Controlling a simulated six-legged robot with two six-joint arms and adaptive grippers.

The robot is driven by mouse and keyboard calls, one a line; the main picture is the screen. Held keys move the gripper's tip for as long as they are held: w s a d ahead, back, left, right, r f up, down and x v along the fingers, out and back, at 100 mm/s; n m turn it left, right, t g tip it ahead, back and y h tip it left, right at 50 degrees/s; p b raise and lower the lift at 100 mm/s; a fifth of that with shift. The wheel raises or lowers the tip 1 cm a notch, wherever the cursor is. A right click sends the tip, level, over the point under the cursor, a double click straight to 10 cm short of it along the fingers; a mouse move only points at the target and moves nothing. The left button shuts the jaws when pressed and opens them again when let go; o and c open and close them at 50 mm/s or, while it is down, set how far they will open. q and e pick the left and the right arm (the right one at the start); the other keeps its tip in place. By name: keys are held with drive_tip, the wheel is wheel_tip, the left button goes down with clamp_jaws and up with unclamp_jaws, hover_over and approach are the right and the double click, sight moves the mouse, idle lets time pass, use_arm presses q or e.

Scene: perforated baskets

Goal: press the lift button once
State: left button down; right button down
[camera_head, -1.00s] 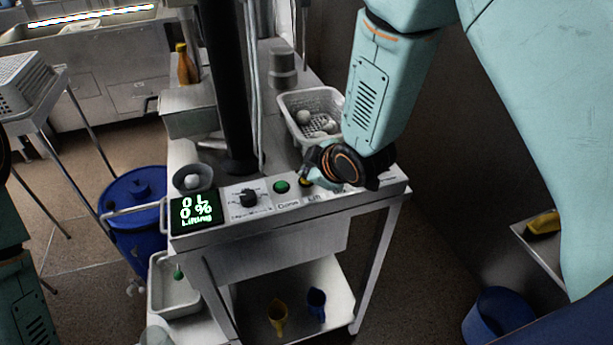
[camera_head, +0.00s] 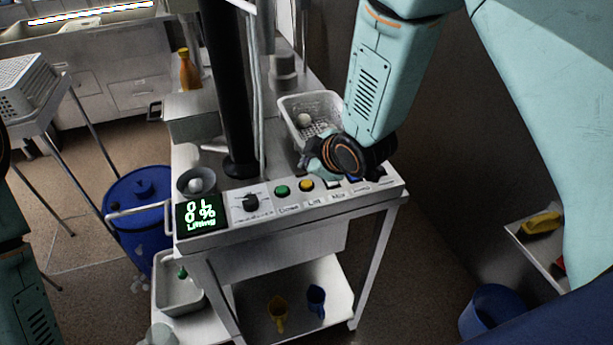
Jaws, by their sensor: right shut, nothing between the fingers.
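The control panel (camera_head: 235,210) is the sloped front of a metal cart. Its round yellow button (camera_head: 306,186) sits above the label "Lift", with a green button (camera_head: 282,190) to its left. The black screen (camera_head: 202,213) shows green digits and the word "Lifting".
A white perforated basket (camera_head: 290,112) with pale balls stands behind my right gripper. A black column (camera_head: 232,90) rises from the cart. A grey bowl (camera_head: 197,183) stands behind the screen. A blue barrel (camera_head: 140,210) is left of the cart.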

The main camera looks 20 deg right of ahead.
drive_tip(key=shift+r+p, duration=0.85)
drive_tip(key=shift+r, duration=0.5)
drive_tip(key=shift+f, duration=0.1)
